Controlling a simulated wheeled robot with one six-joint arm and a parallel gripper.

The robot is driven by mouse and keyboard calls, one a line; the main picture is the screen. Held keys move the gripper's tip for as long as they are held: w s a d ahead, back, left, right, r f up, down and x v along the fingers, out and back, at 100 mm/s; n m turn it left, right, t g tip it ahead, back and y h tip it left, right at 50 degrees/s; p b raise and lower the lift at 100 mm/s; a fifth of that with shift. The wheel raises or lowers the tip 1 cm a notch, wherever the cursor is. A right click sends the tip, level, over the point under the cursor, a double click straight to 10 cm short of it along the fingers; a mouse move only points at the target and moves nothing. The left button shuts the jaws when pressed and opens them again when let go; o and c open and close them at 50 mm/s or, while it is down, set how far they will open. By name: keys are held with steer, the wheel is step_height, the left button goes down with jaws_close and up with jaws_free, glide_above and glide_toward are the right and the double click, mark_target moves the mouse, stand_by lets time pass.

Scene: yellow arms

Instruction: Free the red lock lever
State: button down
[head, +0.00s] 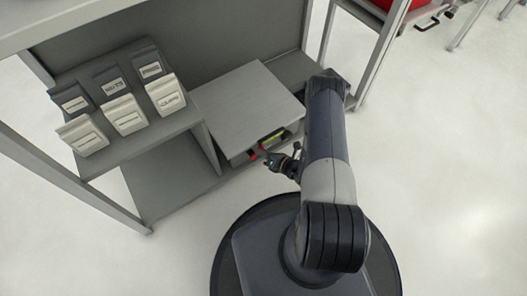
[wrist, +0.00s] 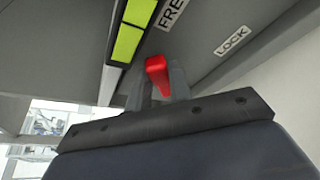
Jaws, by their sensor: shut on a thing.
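The red lock lever (wrist: 157,72) stands out from the grey front of a unit in the wrist view. My gripper (wrist: 160,88) is shut on it, with a grey finger on each side and the red tip showing between them. The "FREE" label (wrist: 172,13) is above the lever and the "LOCK" label (wrist: 232,40) is up and to the right. The lever's base is hidden by my gripper. In the head view my gripper (head: 273,158) is at the front of the grey box-shaped unit (head: 245,100), near small red parts.
Yellow-green panels (wrist: 127,43) run beside the lever. Labelled bins (head: 125,113) stand on the shelf (head: 150,140) left of the unit. A shelf post (head: 120,215) is at the left. The floor (head: 450,180) to the right is clear.

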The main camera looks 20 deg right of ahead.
stand_by(0.3)
steer(key=c, duration=1.3)
jaws_free()
